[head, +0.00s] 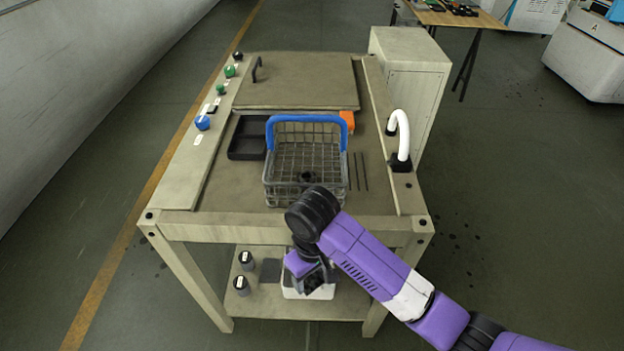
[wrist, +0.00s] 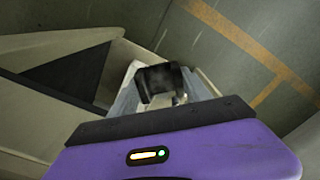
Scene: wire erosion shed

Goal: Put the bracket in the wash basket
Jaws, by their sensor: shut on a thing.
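The wash basket (head: 270,188) is a grey wire basket with a blue handle, standing upright on the bench top in the head view. My gripper (head: 314,277) is in front of the bench, below the top's front edge and over the white tray on the lower shelf. It is shut on a small dark piece, seemingly the bracket (wrist: 160,83), which shows in the wrist view beyond my purple wrist housing. The bracket's shape is mostly hidden in the head view, and the fingertips are hard to make out. The bracket is outside the basket.
A white tray (head: 297,293) and two dark jars (head: 243,273) are on the lower shelf. The bench's front edge (head: 220,230) lies between gripper and basket.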

